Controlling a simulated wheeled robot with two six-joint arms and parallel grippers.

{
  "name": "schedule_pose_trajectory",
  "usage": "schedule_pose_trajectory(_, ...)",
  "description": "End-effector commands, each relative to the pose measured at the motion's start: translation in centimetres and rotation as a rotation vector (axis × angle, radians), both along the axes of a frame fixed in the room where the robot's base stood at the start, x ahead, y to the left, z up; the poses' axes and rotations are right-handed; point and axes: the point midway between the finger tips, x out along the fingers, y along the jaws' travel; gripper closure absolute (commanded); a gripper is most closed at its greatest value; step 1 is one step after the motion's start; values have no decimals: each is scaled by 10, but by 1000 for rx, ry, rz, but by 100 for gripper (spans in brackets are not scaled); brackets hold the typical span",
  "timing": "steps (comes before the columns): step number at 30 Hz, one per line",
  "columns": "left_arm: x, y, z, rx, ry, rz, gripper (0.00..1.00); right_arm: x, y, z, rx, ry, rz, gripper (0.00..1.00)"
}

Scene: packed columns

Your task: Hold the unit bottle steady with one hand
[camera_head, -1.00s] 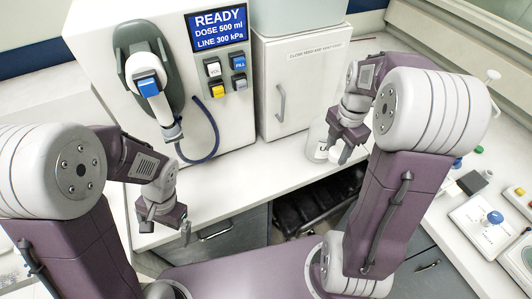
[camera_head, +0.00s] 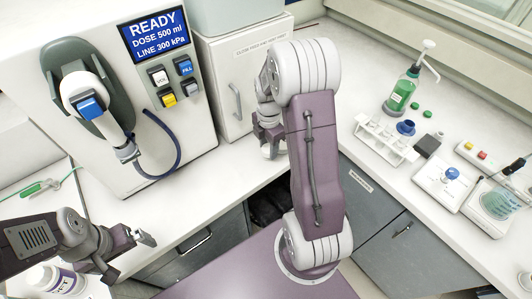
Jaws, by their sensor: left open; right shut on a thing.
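My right gripper (camera_head: 268,140) is shut near the front of the white cabinet, at the back of the counter. A small pale part of the unit bottle (camera_head: 269,153) shows at its jaws. The rest of the bottle is hidden by my gripper and arm, so its label and tilt cannot be made out. My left gripper (camera_head: 146,238) is open and empty near the counter's front edge at the lower left, well apart from the bottle.
The dispenser (camera_head: 190,125) with its READY screen and blue hose stands at the left. A white bottle (camera_head: 52,281) is at the lower left. A tube rack (camera_head: 385,142), a green pump bottle (camera_head: 402,92) and small devices (camera_head: 447,182) fill the right counter. The cabinet (camera_head: 232,55) stands behind my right gripper.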

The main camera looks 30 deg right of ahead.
Motion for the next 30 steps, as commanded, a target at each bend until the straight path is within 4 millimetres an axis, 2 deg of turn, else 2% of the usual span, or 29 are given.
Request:
schedule_pose_trajectory(6, 0, 0, 1, 0, 0, -1, 0, 7, 4, -7, 0, 1, 0, 100)
schedule_pose_trajectory(13, 0, 0, 3, 0, 1, -1, 0, 6, 4, -43, 1, 3, 0, 100)
schedule_pose_trajectory(25, 0, 0, 0, 0, 1, -1, 0, 6, 4, -50, 0, 0, 0, 100)
schedule_pose_trajectory(26, 0, 0, 1, 0, 1, -1, 0, 6, 4, -49, 0, 0, 0, 50)
schedule_pose_trajectory(27, 0, 0, 1, 0, 1, -1, 0, 6, 4, -48, 0, 0, 0, 38)
schedule_pose_trajectory(30, 0, 0, 1, 0, 1, -1, 0, 6, 4, -48, 0, 0, 0, 36)
